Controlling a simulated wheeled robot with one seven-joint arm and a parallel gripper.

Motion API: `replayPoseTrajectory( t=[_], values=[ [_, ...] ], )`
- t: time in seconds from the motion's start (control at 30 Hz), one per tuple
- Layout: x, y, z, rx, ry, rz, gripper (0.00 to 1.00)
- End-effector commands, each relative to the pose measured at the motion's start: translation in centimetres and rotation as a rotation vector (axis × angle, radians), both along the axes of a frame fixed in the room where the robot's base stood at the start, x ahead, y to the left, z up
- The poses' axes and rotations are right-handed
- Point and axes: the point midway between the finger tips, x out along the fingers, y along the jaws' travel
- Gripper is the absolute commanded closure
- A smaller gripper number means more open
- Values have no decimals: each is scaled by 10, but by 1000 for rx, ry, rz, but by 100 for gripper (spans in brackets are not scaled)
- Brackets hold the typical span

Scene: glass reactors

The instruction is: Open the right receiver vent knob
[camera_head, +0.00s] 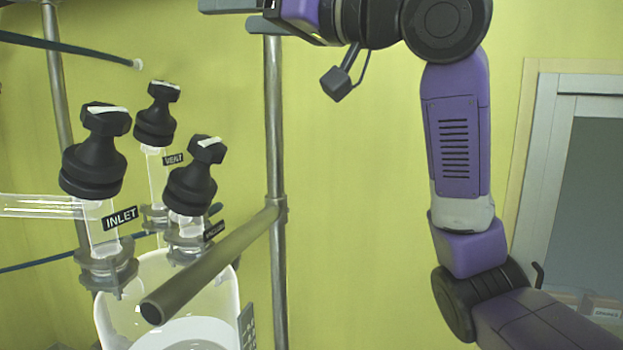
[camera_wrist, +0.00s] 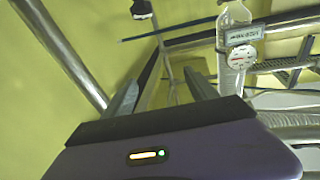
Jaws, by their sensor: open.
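The vent knob (camera_head: 157,115) is black with a white stripe on its top, on a glass neck with a VENT label (camera_head: 174,160), behind two similar knobs. My gripper (camera_head: 224,15) is at the top edge of the head view, partly cut off, above and to the right of the knobs. Its two fingers point left, apart and empty. In the wrist view my gripper (camera_wrist: 160,88) is also open, with nothing held between the fingers. I cannot tell whether the vent knob shows in the wrist view.
The inlet knob (camera_head: 95,150) and vacuum knob (camera_head: 193,175) stand in front of the vent knob on the glass vessel (camera_head: 115,320). A metal rail (camera_head: 215,262) slants past them to an upright pole (camera_head: 275,130). A gauge (camera_wrist: 241,57) shows in the wrist view.

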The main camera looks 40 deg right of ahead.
Motion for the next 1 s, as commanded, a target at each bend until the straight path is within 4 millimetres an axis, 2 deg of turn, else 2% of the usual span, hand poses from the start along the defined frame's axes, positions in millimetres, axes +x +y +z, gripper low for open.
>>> replayPoseTrajectory(
  t=[0.47, 0.77, 1.0],
  values=[
    [15, -32, -29, 145, -200, -29, 33],
    [20, -50, -62, 216, -281, -76, 33],
    [20, -63, -95, 263, -322, -123, 33]
  ],
)
